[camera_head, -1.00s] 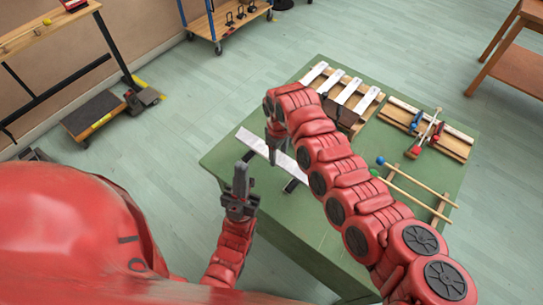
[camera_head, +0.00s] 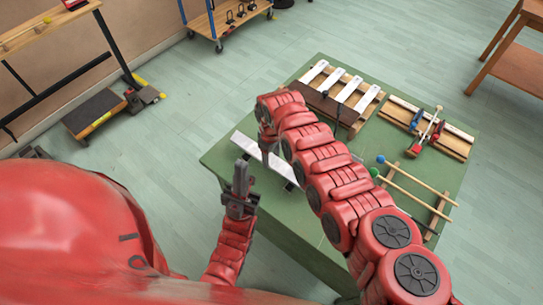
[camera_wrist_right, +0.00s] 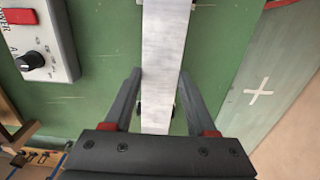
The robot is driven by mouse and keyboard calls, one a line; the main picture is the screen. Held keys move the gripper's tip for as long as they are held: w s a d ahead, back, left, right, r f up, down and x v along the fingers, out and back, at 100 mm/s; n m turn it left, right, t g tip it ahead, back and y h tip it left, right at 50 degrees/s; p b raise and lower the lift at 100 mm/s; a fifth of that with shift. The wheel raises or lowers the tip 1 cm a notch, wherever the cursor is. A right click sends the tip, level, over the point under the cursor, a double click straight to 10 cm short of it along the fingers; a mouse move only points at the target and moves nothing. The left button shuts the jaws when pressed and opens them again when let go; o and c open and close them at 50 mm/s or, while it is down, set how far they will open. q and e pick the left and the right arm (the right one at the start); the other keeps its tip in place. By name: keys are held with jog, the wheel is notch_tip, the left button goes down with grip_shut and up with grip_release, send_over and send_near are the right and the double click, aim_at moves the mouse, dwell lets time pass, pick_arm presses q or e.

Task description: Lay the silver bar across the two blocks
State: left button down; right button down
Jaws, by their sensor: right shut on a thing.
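The silver bar (camera_head: 252,150) is a long flat strip near the table's left corner. In the right wrist view the bar (camera_wrist_right: 163,50) runs up the middle, between the two fingers. My right gripper (camera_wrist_right: 160,75) is shut on the bar; in the head view its arm hides part of it. Dark ends of one block (camera_wrist_right: 139,110) peek out on both sides of the bar. Dark bits of the other block (camera_wrist_right: 193,3) show at the top edge. I cannot tell whether the bar touches them. My left gripper (camera_head: 241,168) points up in front of the table, apart from the bar; its opening is unclear.
A grey box with a black knob (camera_wrist_right: 45,45) stands left of the bar in the wrist view.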

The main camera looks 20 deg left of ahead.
aim_at(272, 160)
jog(key=shift+f+b, duration=0.6)
jog(key=shift+c, duration=1)
grip_release()
jog(key=shift+r, duration=0.2)
notch_tip(272, 160, up, 5)
jog(key=shift+f+p, duration=0.15)
jog(key=shift+p, duration=0.9)
notch_tip(272, 160, up, 8)
jog(key=b, duration=0.2)
